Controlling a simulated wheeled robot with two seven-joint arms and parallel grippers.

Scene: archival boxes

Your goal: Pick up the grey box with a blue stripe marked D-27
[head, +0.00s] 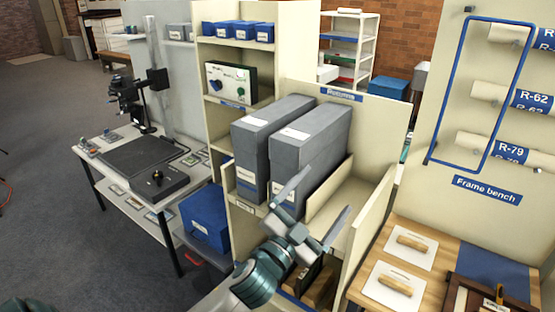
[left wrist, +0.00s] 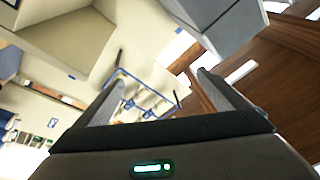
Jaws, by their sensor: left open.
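Two grey boxes stand upright side by side in the shelf compartment in the head view: the left one (head: 256,155) and the right one (head: 300,165). Both have white labels too small to read, so I cannot tell which is D-27, and no blue stripe is clear. My left gripper (head: 328,190) is open and empty, in front of and to the right of the right box. It covers part of that box's lower front. In the left wrist view the open fingers (left wrist: 160,80) have nothing between them, and a grey box-like shape (left wrist: 218,22) shows at the top.
A divider (head: 330,192) stands right of the boxes, with bare shelf beyond. A blue box (head: 206,222) sits low to the left beside the copy-stand table (head: 130,190). The frame bench (head: 440,262) with white sheets is at right. Small blue boxes (head: 238,31) line the upper shelf.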

